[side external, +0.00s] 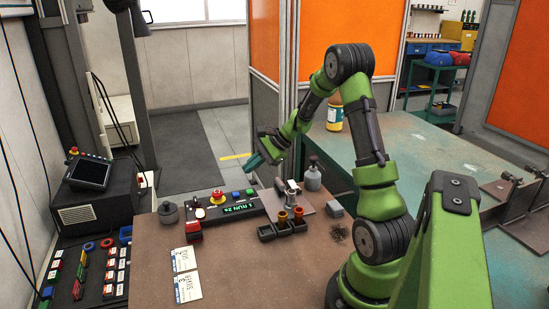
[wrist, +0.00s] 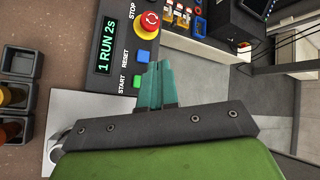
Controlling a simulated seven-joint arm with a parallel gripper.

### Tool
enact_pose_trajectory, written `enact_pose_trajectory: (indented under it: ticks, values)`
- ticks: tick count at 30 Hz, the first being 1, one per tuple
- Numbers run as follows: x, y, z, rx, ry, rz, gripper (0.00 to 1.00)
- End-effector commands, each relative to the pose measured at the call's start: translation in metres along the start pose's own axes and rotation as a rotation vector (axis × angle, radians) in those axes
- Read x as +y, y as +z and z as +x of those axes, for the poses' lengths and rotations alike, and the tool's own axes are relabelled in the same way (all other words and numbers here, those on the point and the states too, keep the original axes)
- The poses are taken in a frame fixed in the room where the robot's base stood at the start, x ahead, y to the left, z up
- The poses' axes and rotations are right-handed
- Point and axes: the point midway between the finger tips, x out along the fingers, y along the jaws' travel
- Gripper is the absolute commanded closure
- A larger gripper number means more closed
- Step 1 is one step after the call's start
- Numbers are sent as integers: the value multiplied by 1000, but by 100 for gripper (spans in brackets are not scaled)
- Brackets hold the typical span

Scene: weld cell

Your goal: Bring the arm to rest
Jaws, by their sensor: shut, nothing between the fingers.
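My gripper (side external: 254,162) is at the end of my green arm, raised above the back edge of the brown bench (side external: 228,268). In the wrist view its two teal fingers (wrist: 161,84) are together with nothing between them. Beyond the fingers is the control panel (side external: 232,209), with a lit display reading "1 RUN 2s" (wrist: 105,55). The panel has a red emergency stop button (wrist: 149,21), a blue RESET button (wrist: 143,57) and a green START button (wrist: 137,82). My gripper appears apart from the panel.
A row of dark bins (side external: 267,233) with orange-brown parts stands in front of the panel. A spray bottle (side external: 313,174), a grey pot (side external: 168,212) and two labelled cards (side external: 187,288) are on the bench. A monitor console (side external: 90,173) stands left. A green-topped table (side external: 430,160) lies behind my arm.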

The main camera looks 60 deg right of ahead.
Motion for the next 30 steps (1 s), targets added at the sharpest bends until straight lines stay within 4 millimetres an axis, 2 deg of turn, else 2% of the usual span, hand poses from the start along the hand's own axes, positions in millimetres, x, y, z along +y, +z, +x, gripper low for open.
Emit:
enact_pose_trajectory:
  ticks: [9, 12, 14, 17, 24, 30]
  values:
    - [1, -1, 0, 5, 5, -3, 100]
    - [17, -3, 2, 17, 53, -18, 100]
    - [30, 6, -2, 32, 103, -69, 100]
    - [44, 40, -11, 50, 179, -212, 100]
    - [84, 141, -43, 94, 320, -689, 100]
    - [124, 210, -75, 135, 343, -1117, 100]
